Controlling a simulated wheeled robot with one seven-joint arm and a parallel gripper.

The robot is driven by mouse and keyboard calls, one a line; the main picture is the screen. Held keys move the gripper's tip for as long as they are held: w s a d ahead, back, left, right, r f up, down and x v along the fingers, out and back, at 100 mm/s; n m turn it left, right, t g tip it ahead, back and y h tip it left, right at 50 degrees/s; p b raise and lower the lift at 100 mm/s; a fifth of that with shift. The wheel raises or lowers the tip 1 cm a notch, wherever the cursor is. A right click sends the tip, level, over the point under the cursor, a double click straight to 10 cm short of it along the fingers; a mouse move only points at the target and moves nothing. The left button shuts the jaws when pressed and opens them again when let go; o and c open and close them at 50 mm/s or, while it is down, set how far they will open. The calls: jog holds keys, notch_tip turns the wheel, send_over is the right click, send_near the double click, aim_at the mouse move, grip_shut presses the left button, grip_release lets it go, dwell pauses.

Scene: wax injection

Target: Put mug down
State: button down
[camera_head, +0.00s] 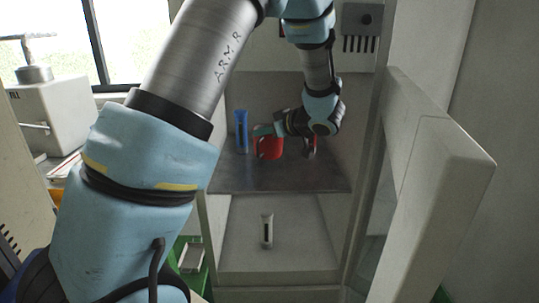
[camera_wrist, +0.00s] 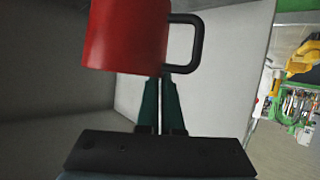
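The red mug (camera_head: 268,147) is inside the open white cabinet, over its dark shelf. In the wrist view the mug (camera_wrist: 124,35) is large at the top, with its black handle (camera_wrist: 187,43) on the right. My gripper (camera_head: 264,130) reaches in from the right, with its fingers at the upper part of the mug. In the wrist view the dark green fingers (camera_wrist: 160,84) are nearly together and meet the mug's lower edge. They look shut on the mug's edge, but the exact contact is hidden. I cannot tell whether the mug touches the shelf.
A blue upright object (camera_head: 241,132) stands left of the mug. The dark shelf (camera_head: 290,178) is clear in front. The open cabinet door (camera_head: 433,180) is on the right.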

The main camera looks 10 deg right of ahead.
aim_at(263, 153)
jog(key=shift+f, duration=3.4)
jog(key=shift+f, duration=0.1)
jog(key=c, duration=1.1)
grip_release()
